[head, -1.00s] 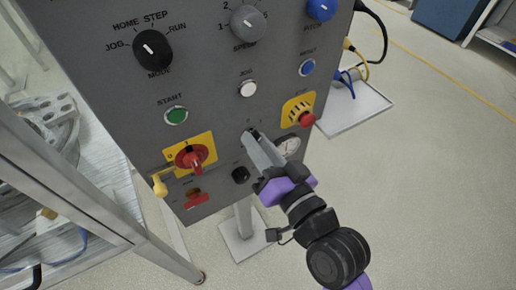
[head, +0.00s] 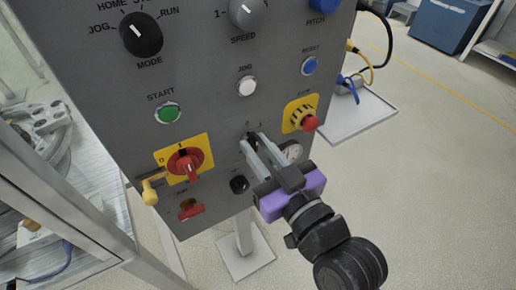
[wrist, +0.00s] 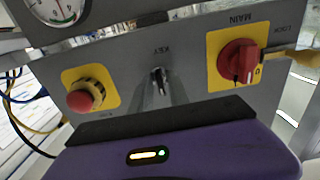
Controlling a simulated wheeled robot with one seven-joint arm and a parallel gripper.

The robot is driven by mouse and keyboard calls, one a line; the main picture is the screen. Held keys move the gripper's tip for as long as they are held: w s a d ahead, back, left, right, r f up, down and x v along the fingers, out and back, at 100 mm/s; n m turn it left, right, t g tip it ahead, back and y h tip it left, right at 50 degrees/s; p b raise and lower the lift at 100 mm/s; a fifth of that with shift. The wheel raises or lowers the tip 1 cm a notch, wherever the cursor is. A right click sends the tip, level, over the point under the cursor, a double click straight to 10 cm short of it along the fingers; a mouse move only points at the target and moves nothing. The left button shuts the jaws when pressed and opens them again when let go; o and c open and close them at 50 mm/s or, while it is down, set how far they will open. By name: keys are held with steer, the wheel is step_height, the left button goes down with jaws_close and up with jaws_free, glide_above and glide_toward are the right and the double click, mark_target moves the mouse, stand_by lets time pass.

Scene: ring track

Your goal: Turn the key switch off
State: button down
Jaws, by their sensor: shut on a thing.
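The key switch (head: 252,138) sits low on the grey control panel, below the white JOG button, with small marks above it. My gripper (head: 254,147) reaches it from the lower right, and its two grey fingers are shut on the key. The fingers hide most of the key, so I cannot tell which mark it points to. In the wrist view the key switch (wrist: 158,74) shows small and dark at the panel's middle, under its label, with the fingertips around it.
The red main switch (head: 186,164) and a black knob (head: 239,184) are left. A metal-framed table (head: 70,190) stands at the left.

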stand_by(0.3)
steer(key=c, duration=1.5)
jaws_free()
steer(key=shift+c, duration=0.2)
steer(key=v, duration=0.7)
steer(key=shift+s+d+b, duration=0.25)
steer(key=shift+s+b, duration=0.1)
steer(key=shift+b, duration=0.1)
